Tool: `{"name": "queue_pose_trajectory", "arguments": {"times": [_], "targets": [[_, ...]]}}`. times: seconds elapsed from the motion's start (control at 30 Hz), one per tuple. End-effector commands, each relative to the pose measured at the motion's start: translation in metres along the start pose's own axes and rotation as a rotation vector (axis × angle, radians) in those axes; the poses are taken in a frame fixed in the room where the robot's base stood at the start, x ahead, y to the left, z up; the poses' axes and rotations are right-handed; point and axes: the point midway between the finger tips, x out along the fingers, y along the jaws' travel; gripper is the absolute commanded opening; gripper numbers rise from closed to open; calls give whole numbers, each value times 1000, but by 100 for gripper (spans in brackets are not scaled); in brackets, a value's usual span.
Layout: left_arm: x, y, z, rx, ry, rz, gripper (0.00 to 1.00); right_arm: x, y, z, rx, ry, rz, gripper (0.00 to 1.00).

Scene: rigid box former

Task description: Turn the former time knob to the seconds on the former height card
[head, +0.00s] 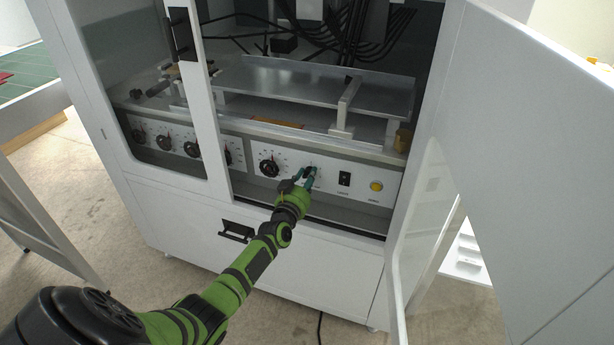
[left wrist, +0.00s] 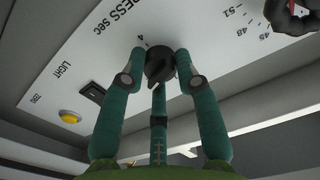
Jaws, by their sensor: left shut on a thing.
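My left gripper (head: 309,178) reaches through the open cabinet to the front panel. Its teal fingers are closed around a black knob (left wrist: 158,62), which also shows partly between the fingers in the head view. The left wrist view shows a white pointer mark on this knob and lettering ending in "PRESS sec" beside it. Most of its dial numbers are hidden by the fingers. Another black knob (head: 269,166) with its own scale is just left of the gripper, and its edge shows in the left wrist view (left wrist: 290,17). I cannot make out a height card. My right gripper is not in view.
More knobs (head: 163,143) sit behind the left glass door. The right door (head: 535,130) stands wide open. A metal plate (head: 315,85) lies above the panel.

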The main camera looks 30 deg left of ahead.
Motion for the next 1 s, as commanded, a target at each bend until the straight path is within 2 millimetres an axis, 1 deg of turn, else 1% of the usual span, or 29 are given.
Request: {"name": "queue_pose_trajectory", "arguments": {"times": [0.03, 0.3, 0.4, 0.73, 1.0], "targets": [[-1, 0, 0, 38, -6, 2, 0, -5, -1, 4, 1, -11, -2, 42], [-1, 0, 1, 284, -9, 2, 0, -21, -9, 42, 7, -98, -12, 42], [-1, 0, 1, 379, -8, 3, 0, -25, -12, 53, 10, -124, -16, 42], [-1, -1, 3, 663, -9, 4, 0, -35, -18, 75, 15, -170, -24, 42], [-1, -2, 4, 820, -10, 4, 0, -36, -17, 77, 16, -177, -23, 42]]}}
